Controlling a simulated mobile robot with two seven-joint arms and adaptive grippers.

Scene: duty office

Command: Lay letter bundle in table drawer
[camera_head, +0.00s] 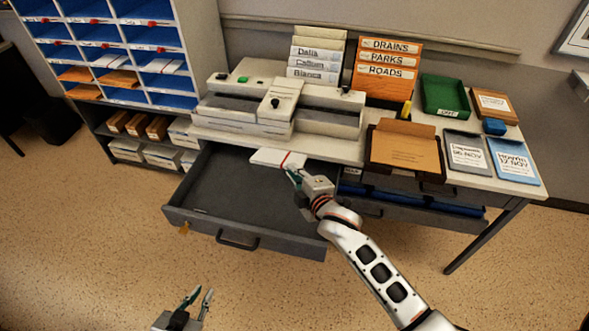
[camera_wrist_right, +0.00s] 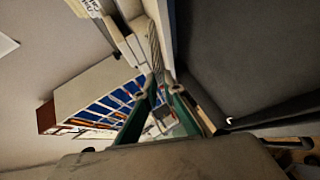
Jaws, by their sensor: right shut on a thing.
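The letter bundle (camera_head: 268,158) is a flat white stack with a red band. My right gripper (camera_head: 293,174) is shut on its right end. The bundle appears level, over the back part of the open table drawer (camera_head: 200,222), close to the table's front edge; its height above the drawer floor is hard to tell. The drawer is dark grey, pulled well out and looks empty inside. In the right wrist view, the fingers (camera_wrist_right: 160,88) point along a pale thin edge, and the drawer's dark inside (camera_wrist_right: 240,50) lies to the right. My left gripper (camera_head: 200,298) is open and empty, low in front.
The table (camera_head: 345,150) carries a grey sorting machine (camera_head: 275,105), an orange file box (camera_head: 385,68), a brown folder (camera_head: 405,150), a green tray (camera_head: 444,95) and clipboards. A second, partly open drawer (camera_head: 420,205) is at right. A blue pigeonhole shelf (camera_head: 120,50) stands left.

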